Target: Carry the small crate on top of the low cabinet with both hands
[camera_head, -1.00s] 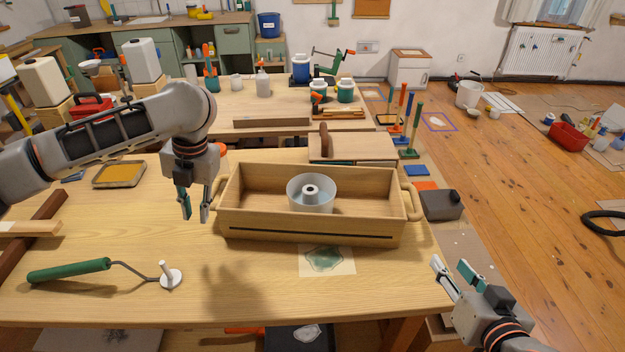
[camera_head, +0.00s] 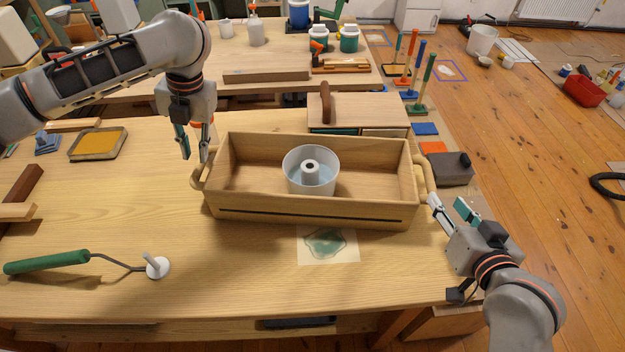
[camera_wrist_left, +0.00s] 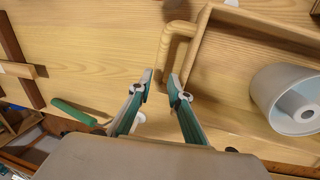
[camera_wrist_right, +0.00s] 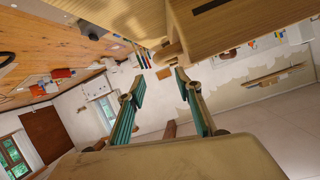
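The small crate (camera_head: 310,213) is a wooden open box standing level on the workbench, with a pale ring-shaped pan (camera_head: 311,170) inside. My left gripper (camera_head: 194,148) is open and empty, just above its left handle (camera_head: 197,180). In the left wrist view the fingertips (camera_wrist_left: 160,78) are close to that handle (camera_wrist_left: 166,48). My right gripper (camera_head: 447,203) is open and empty, just in front of and below the right handle (camera_head: 423,178). In the right wrist view that handle (camera_wrist_right: 167,54) lies beyond the fingertips. A low wooden cabinet (camera_head: 360,108), presumably the task's, stands behind the crate.
A brown upright piece (camera_head: 326,102) stands on the cabinet top at its left. A patterned sheet (camera_head: 328,243) lies before the crate. A dark box (camera_head: 449,168) sits right of the crate.

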